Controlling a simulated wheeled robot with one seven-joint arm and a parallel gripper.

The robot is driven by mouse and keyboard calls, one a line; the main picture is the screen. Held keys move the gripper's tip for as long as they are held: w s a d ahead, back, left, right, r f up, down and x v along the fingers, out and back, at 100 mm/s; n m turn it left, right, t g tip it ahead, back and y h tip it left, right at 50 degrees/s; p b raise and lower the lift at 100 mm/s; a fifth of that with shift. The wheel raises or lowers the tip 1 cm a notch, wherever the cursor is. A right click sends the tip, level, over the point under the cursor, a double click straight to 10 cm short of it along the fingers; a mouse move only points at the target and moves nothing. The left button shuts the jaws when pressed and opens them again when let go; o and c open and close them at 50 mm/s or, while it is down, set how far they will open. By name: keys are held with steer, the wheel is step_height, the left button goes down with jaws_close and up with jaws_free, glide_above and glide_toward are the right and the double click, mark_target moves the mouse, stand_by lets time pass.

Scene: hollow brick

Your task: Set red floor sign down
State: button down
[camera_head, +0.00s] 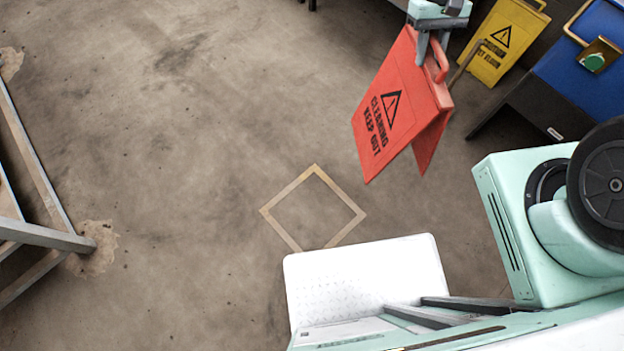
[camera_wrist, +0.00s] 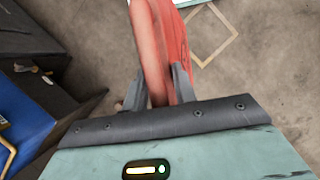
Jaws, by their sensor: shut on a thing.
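The red floor sign (camera_head: 392,112) reads "CLEANING KEEP OUT" and hangs from my gripper (camera_head: 432,42) in the head view. My gripper is shut on its top by the handle. The sign is tilted, with its two panels spread apart at the bottom, and appears to be held above the floor. In the wrist view the red sign (camera_wrist: 150,45) sits between the fingers of my gripper (camera_wrist: 160,85), its lower part running out of frame. A tan square outline (camera_head: 313,208) is marked on the floor, left of and below the sign; it also shows in the wrist view (camera_wrist: 211,35).
A yellow floor sign (camera_head: 502,40) stands at the upper right beside a blue container (camera_head: 585,60) on a dark base. A metal frame (camera_head: 40,235) stands at the left edge. The concrete floor between is open.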

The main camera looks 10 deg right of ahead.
mark_target(400, 102)
step_height(400, 102, down, 19)
steer(key=a+b, duration=0.2)
steer(key=b, duration=2)
steer(key=s+a+f+m+t+y+b, duration=0.15)
steer(key=s+a+m, duration=0.25)
steer(key=a, duration=0.4)
steer(key=s+a+f+m+y+b, duration=0.1)
steer(key=s+a+f+m, duration=0.2)
steer(key=a, duration=0.5)
steer(key=s+a+f+m+y+b, duration=0.15)
steer(key=s+a+m, duration=0.25)
steer(key=a, duration=0.4)
step_height(400, 102, down, 10)
steer(key=b, duration=0.5)
steer(key=shift+a+b, duration=0.2)
steer(key=shift+b, duration=0.2)
steer(key=shift+f+t, duration=0.15)
steer(key=shift+t, duration=0.1)
steer(key=shift+s+f, duration=0.1)
steer(key=c, duration=1.1)
jaws_free()
